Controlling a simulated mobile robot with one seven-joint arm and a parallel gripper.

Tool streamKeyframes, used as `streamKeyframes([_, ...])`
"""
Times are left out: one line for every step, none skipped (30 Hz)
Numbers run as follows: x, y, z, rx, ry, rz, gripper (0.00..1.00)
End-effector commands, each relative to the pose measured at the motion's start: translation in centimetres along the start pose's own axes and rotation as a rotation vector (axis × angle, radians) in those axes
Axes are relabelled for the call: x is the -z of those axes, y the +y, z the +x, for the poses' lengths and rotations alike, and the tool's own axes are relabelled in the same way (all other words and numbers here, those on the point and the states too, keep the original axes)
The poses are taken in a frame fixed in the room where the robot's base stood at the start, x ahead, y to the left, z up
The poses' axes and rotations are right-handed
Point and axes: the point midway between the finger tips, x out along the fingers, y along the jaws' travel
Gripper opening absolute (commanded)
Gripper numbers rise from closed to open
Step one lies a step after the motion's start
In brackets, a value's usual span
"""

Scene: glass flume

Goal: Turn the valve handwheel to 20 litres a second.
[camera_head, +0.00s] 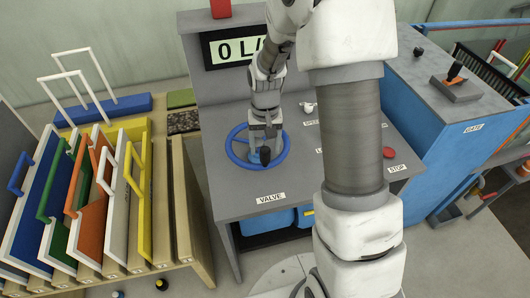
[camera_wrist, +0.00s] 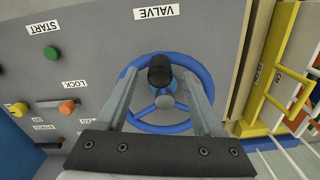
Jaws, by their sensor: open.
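The blue valve handwheel (camera_head: 230,146) lies on the grey console top behind the VALVE label. In the wrist view its rim (camera_wrist: 207,80), spokes and grey hub show, with a black knob (camera_wrist: 160,69) standing at the rim on the label side. My gripper (camera_head: 265,131) is over the wheel. In the wrist view my gripper (camera_wrist: 160,76) is open, its two fingers apart with the knob between them in the picture; I see gaps on both sides. How deep the fingers reach is unclear. The display (camera_head: 235,48) reads "0 L/", the rest hidden by my arm.
A red stop button (camera_head: 389,153) is on the console's right. A rack of coloured framed panels (camera_head: 135,180) stands close left. A gate lever (camera_head: 455,75) stands right.

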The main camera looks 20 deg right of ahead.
Motion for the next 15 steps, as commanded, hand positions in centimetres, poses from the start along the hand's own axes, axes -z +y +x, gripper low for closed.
streamKeyframes([-0.1, 0.0, 0.9, -0.001, -0.004, 0.0, 0.69])
streamKeyframes([-0.1, 0.0, 1.3, -0.001, -0.004, 0.0, 0.69])
streamKeyframes([-0.1, 0.0, 1.8, 0.0, -0.003, 0.0, 0.69])
streamKeyframes([-0.1, 0.0, 2.1, 0.0, -0.003, 0.0, 0.69])
streamKeyframes([0.0, 0.0, 2.4, 0.0, -0.002, 0.0, 0.69])
streamKeyframes([0.0, 0.0, 2.8, 0.0, -0.002, 0.0, 0.69])
streamKeyframes([0.0, 0.0, 3.0, 0.0, -0.002, 0.0, 0.69])
streamKeyframes([0.0, 0.0, 3.1, 0.0, -0.001, 0.0, 0.69])
streamKeyframes([0.0, 0.0, 3.3, 0.0, -0.001, 0.0, 0.69])
streamKeyframes([0.0, 0.0, 3.4, 0.0, 0.0, 0.0, 0.69])
streamKeyframes([0.0, 0.0, 3.5, 0.0, 0.0, 0.0, 0.69])
streamKeyframes([0.0, 0.0, 3.6, 0.0, 0.0, 0.0, 0.69])
streamKeyframes([0.0, 0.0, 3.6, 0.0, 0.0, 0.0, 0.69])
streamKeyframes([0.0, 0.0, 3.6, 0.0, 0.0, 0.0, 0.69])
streamKeyframes([0.0, 0.0, 3.6, 0.0, 0.001, 0.0, 0.69])
